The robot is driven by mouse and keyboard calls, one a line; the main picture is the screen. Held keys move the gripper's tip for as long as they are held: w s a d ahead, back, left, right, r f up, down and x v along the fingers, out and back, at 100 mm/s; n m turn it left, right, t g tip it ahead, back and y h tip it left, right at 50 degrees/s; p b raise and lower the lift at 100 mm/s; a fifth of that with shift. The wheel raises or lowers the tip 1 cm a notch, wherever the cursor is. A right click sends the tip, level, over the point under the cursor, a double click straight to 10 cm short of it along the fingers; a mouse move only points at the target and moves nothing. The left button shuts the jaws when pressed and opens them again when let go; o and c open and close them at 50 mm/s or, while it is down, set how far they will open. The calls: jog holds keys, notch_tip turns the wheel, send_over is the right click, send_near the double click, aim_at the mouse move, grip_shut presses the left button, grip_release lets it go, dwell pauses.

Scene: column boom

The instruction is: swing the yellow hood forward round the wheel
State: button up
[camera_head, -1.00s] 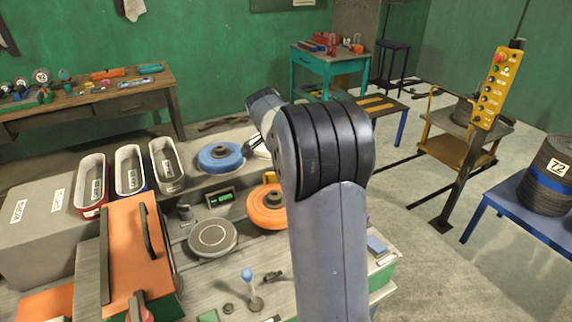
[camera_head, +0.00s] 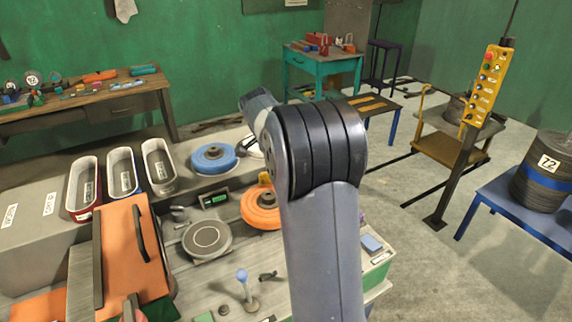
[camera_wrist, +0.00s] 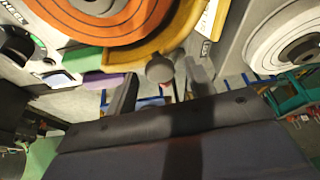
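The orange wheel (camera_head: 261,209) lies on the bench, partly hidden behind my arm in the head view. It fills the top of the wrist view (camera_wrist: 95,22). The yellow hood (camera_wrist: 150,45) curves round the wheel's near edge in the wrist view, with a dark round knob (camera_wrist: 160,69) on its outer side. Only a small yellow bit of the hood (camera_head: 265,177) shows in the head view. My gripper (camera_wrist: 160,92) is at the bottom of the wrist view, close to the knob. Its fingers look apart, with the knob roughly between and beyond them. My arm hides the gripper in the head view.
A blue wheel (camera_head: 213,158) and a grey disc (camera_head: 206,239) lie near the orange wheel. A blue-topped lever (camera_head: 242,276) stands in front. An orange box (camera_head: 124,250) and several trays are on the left. A yellow control box (camera_head: 487,85) hangs at right.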

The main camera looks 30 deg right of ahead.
jog(key=v, duration=1)
jog(key=shift+a+r+b, duration=0.25)
jog(key=shift+r+b, duration=0.1)
jog(key=shift+b, duration=0.1)
jog(key=shift+s+d+f, duration=0.1)
jog(key=shift+f, duration=0.05)
jog(key=p+x, duration=0.1)
jog(key=x, duration=0.8)
jog(key=shift+d+f, duration=0.25)
jog(key=shift+f, duration=0.4)
